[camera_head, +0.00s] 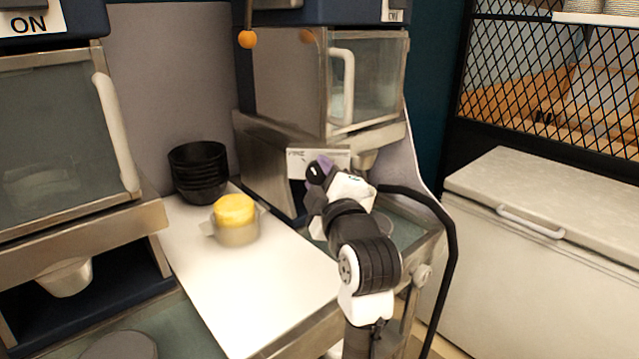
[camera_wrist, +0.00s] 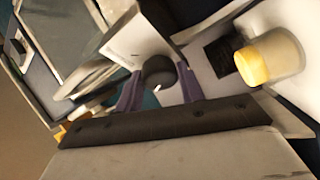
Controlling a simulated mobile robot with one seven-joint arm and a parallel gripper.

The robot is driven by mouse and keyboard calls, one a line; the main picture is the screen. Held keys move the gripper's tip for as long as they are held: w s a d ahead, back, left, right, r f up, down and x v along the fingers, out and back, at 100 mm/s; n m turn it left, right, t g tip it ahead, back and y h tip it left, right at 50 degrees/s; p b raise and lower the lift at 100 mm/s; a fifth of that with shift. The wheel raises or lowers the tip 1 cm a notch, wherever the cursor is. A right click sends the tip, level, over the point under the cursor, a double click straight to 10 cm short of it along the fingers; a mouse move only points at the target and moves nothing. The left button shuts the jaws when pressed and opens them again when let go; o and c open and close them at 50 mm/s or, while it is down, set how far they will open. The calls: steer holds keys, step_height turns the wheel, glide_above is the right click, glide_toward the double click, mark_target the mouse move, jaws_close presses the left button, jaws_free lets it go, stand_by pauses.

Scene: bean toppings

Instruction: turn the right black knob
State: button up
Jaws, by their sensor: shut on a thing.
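The black knob (camera_wrist: 159,72), round with a short white mark on its face, sits beside a white label plate (camera_wrist: 133,38) in the wrist view. My gripper (camera_wrist: 160,78) has its two purple fingers on either side of the knob, shut on it. In the head view my gripper (camera_head: 318,172) is at the front of the right machine (camera_head: 268,150), just below its white label. There my gripper and wrist hide most of the knob.
A white board (camera_head: 245,290) lies between the two machines. On it stand a stack of black bowls (camera_head: 198,172) and a container with a yellow top (camera_head: 236,212). A black hose (camera_head: 450,240) loops right of my arm. A white chest freezer (camera_head: 540,260) stands at the right.

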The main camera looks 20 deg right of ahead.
steer(key=shift+r+n+g+b, duration=0.25)
steer(key=shift+n+g, duration=0.25)
steer(key=shift+n, duration=0.9)
steer(key=o, duration=1)
steer(key=shift+d+f, duration=0.1)
steer(key=shift+c, duration=0.2)
steer(key=s+b, duration=0.5)
steer(key=s, duration=0.8)
steer(key=shift+s+a+b, duration=0.3)
steer(key=shift+s+a, duration=0.1)
steer(key=shift+f, duration=0.1)
